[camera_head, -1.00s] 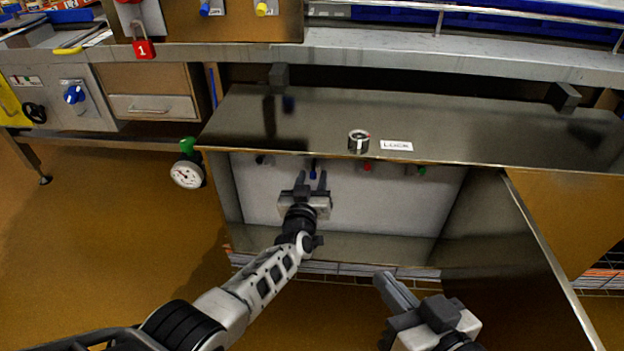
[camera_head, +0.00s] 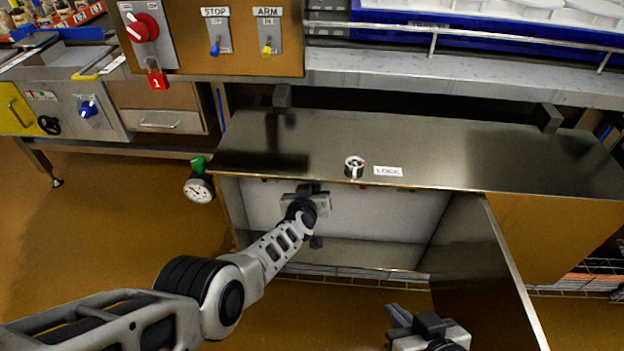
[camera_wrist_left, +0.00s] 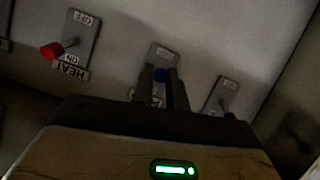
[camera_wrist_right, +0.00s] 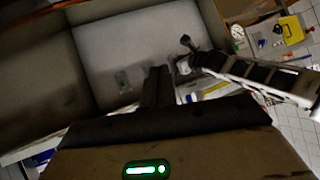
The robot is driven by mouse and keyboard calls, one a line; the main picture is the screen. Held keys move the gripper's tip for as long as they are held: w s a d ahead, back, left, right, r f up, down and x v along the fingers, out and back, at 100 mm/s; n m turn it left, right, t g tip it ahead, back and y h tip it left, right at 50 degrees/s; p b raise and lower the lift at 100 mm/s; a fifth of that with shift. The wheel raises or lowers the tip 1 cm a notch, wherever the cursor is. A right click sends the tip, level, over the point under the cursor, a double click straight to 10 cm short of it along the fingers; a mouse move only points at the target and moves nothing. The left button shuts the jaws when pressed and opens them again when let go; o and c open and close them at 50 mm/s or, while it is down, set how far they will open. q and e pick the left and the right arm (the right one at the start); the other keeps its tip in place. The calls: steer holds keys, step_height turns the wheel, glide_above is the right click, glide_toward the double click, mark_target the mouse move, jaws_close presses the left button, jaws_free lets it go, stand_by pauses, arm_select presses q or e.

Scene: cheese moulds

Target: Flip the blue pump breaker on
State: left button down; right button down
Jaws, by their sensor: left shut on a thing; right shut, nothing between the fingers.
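The blue pump breaker (camera_wrist_left: 160,75) is a small blue-tipped lever on a grey plate (camera_wrist_left: 163,52) inside the open cabinet. In the left wrist view, the two fingers of my left gripper (camera_wrist_left: 162,82) are shut on the lever. Its plate lettering is too dark to read, and I cannot tell whether it stands at on or off. In the head view my left gripper (camera_head: 308,192) reaches into the cabinet under the top and hides the blue breaker. My right gripper (camera_head: 403,316) is shut and empty in front of the cabinet; its fingers show in the right wrist view (camera_wrist_right: 159,80).
A red breaker (camera_wrist_left: 52,50) marked HEAT and another breaker (camera_wrist_left: 224,102) flank the blue one. The cabinet top (camera_head: 280,150) overhangs the panel. The open door (camera_head: 490,265) stands at the right. A gauge (camera_head: 198,188) hangs at the left.

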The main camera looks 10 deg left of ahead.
arm_select(q)
steer(key=shift+w+r+g+p, duration=0.1)
steer(key=shift+r+g+p, duration=0.2)
steer(key=shift+g, duration=0.1)
arm_select(e)
steer(key=r, duration=0.2)
steer(key=shift+d+r+t, duration=0.3)
steer(key=shift+r+t, duration=0.05)
steer(key=shift+t, duration=0.05)
steer(key=shift+s, duration=0.1)
arm_select(q)
steer(key=c, duration=1.4)
jaws_free()
